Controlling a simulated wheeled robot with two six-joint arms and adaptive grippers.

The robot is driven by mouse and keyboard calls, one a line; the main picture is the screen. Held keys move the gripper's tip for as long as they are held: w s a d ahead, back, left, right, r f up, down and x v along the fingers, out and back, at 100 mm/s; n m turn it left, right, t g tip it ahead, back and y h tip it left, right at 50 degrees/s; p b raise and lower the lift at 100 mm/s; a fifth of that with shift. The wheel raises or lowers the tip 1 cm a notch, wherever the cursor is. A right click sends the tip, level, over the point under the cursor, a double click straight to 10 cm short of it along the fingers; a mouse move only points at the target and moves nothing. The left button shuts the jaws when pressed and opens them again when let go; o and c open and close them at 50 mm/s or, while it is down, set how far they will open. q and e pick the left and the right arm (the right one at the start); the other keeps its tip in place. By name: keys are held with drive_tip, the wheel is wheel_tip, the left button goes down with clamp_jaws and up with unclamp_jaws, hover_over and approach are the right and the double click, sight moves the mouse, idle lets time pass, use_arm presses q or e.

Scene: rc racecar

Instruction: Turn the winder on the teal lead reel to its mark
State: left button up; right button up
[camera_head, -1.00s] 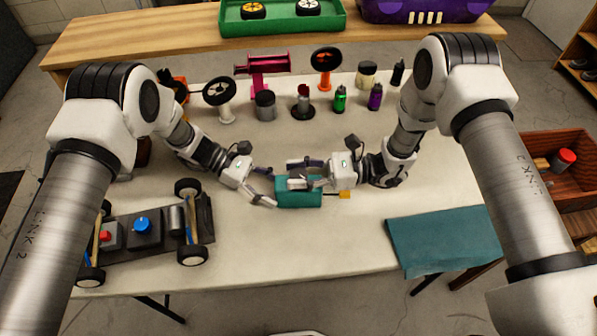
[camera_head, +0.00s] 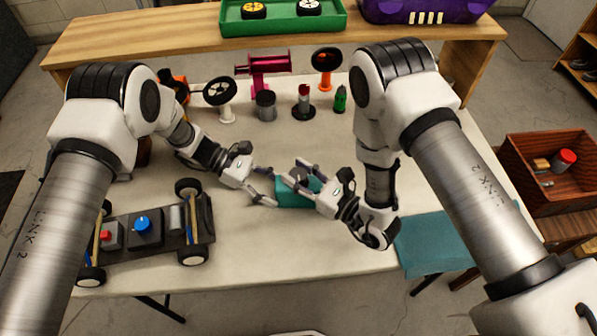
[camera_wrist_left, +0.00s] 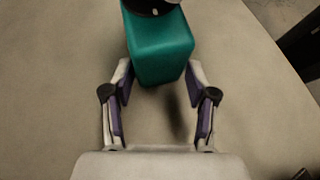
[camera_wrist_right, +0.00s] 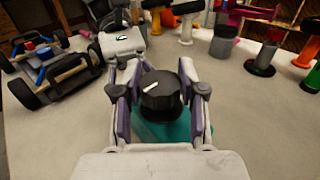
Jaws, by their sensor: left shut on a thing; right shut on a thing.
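The teal lead reel (camera_head: 290,198) is a box-shaped body on the pale table's middle. Its winder is a round black knob with a white line, seen on top of it in the right wrist view (camera_wrist_right: 160,98). The line slants up to the right there. My left gripper (camera_head: 274,194) is shut on the reel's left end; its fingers flank the teal body in the left wrist view (camera_wrist_left: 160,78). My right gripper (camera_head: 302,177) is shut on the winder, one finger each side. No target mark on the reel shows, and its right end is hidden by my right gripper.
A car chassis (camera_head: 150,240) lies at the left front. A grey cup (camera_head: 265,105), a magenta stand (camera_head: 265,72), a white stand (camera_head: 226,105) and a green bottle (camera_head: 340,98) stand behind. A teal cloth (camera_head: 432,240) lies at the right front edge.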

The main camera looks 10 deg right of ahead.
sight(299, 173)
drive_tip(key=shift+m+t+h, duration=0.5)
drive_tip(key=shift+t+h, duration=0.1)
drive_tip(key=o, duration=1.2)
wheel_tip(299, 173, up, 10)
